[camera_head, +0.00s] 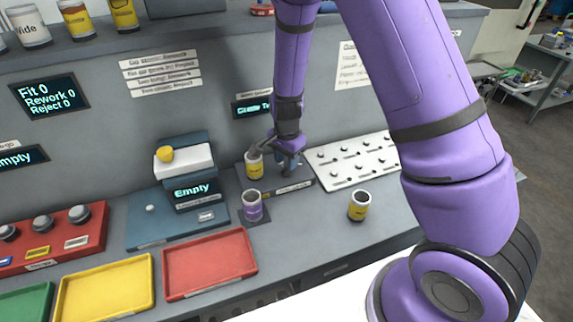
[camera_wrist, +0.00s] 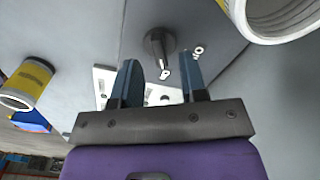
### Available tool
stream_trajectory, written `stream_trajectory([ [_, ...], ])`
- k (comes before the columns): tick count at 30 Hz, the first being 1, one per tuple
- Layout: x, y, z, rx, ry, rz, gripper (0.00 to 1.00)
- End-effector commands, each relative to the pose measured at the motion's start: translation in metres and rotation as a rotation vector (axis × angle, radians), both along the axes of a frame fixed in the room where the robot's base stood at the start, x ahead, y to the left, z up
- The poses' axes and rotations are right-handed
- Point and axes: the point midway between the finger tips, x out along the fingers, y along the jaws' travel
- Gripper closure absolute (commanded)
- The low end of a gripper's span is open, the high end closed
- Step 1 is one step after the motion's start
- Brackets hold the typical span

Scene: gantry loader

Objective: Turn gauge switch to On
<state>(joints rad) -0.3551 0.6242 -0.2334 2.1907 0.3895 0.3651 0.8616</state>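My gripper (camera_head: 288,163) is at the rear of the bench, beside the yellow-banded cylinder (camera_head: 254,165) and left of the white pegged plate (camera_head: 348,160). In the wrist view, my gripper (camera_wrist: 161,70) has its two blue fingers apart with nothing held between them. A small dark display (camera_head: 252,107), partly hidden by my arm, is on the back wall above.
A purple-banded cup (camera_head: 252,206) stands in front of the gauge area, and a yellow-banded cup (camera_head: 359,206) to the right. A blue device reading Empty (camera_head: 195,193), a red tray (camera_head: 210,264) and a yellow tray (camera_head: 105,289) are left. A cylinder rim (camera_wrist: 287,18) is close in the wrist view.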

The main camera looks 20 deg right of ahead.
Motion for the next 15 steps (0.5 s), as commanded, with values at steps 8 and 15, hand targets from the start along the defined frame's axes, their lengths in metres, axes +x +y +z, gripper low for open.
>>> stream_trajectory([
  [8, 0.001, 0.001, 0.053, 0.0, -0.004, 0.003, 0.61],
  [15, 0.001, 0.0, 0.079, 0.001, -0.003, 0.001, 0.61],
])
